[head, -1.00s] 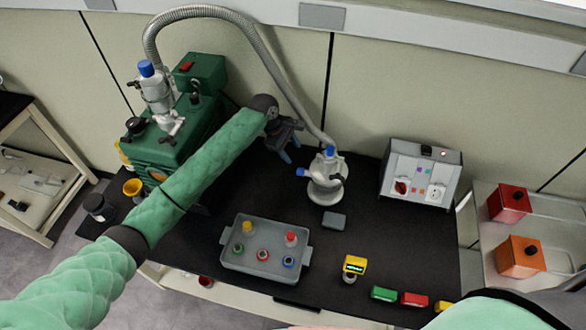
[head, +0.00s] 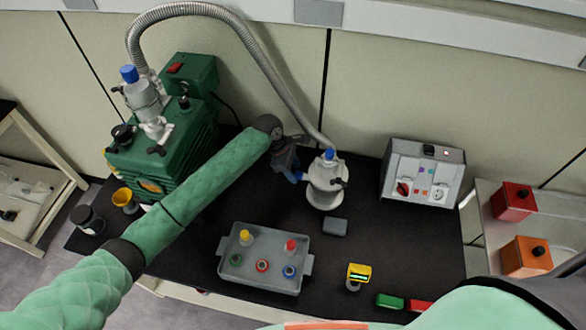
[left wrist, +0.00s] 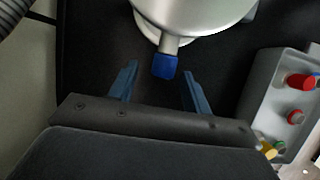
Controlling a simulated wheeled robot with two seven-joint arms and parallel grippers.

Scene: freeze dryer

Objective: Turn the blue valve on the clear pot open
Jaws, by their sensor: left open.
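The clear pot (head: 326,190) looks whitish and stands on the black bench, with the grey corrugated hose joined at its top. A blue cap (head: 329,153) is on top of it. The blue valve (left wrist: 165,66) sticks out of the pot's side toward my left gripper. My left gripper (head: 296,174) is open beside the pot, on its left. In the left wrist view its two blue fingers (left wrist: 160,85) are spread, one on each side of the valve and slightly short of it, with gaps on both sides. My right gripper is not in view.
A grey tray (head: 262,282) with coloured caps lies in front of the pot. A small grey block (head: 335,227) is near the pot's base. The green pump (head: 165,150) stands left, a control box (head: 421,173) right, a yellow device (head: 358,274) in front.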

